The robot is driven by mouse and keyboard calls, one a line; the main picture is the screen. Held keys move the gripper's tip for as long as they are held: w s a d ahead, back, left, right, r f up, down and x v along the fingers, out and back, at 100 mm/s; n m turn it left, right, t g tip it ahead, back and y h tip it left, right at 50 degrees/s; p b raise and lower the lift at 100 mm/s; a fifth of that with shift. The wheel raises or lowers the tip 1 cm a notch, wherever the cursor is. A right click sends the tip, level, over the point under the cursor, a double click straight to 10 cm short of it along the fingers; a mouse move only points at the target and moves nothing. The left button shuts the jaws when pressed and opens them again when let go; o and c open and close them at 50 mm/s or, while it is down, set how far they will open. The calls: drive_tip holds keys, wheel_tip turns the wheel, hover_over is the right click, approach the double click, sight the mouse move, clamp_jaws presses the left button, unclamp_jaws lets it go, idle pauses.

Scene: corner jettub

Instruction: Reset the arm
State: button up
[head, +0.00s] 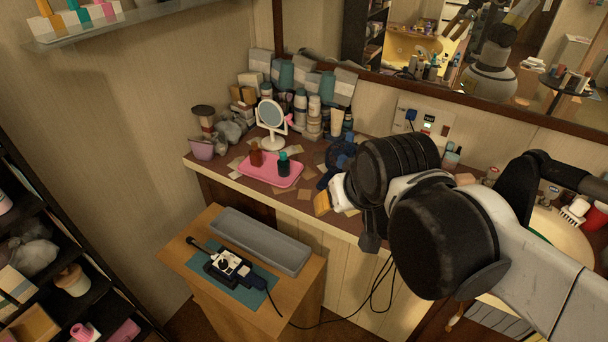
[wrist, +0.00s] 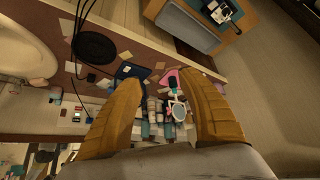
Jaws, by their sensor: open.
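My gripper (wrist: 168,112) shows in the wrist view as two orange-tan ribbed fingers, spread wide apart with nothing between them. Behind the gap lie the counter and its bottles, some distance beyond the fingertips. In the head view my arm comes in from the right and reaches over the counter (head: 311,208). The gripper is mostly hidden there behind the dark round joints of the arm.
A pink tray (head: 291,181) with two small bottles and a round white mirror (head: 270,118) stand on the counter. A wooden stand (head: 188,250) holds a grey tray (head: 262,240) and a black-and-white device (head: 229,264). A dark shelf (head: 93,300) is at left.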

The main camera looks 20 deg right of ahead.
drive_tip(key=shift+n, duration=0.5)
drive_tip(key=s, duration=0.1)
drive_tip(key=s+a+f, duration=0.1)
drive_tip(key=s+a, duration=0.1)
drive_tip(key=shift+s+f, duration=0.15)
drive_tip(key=shift+f, duration=0.2)
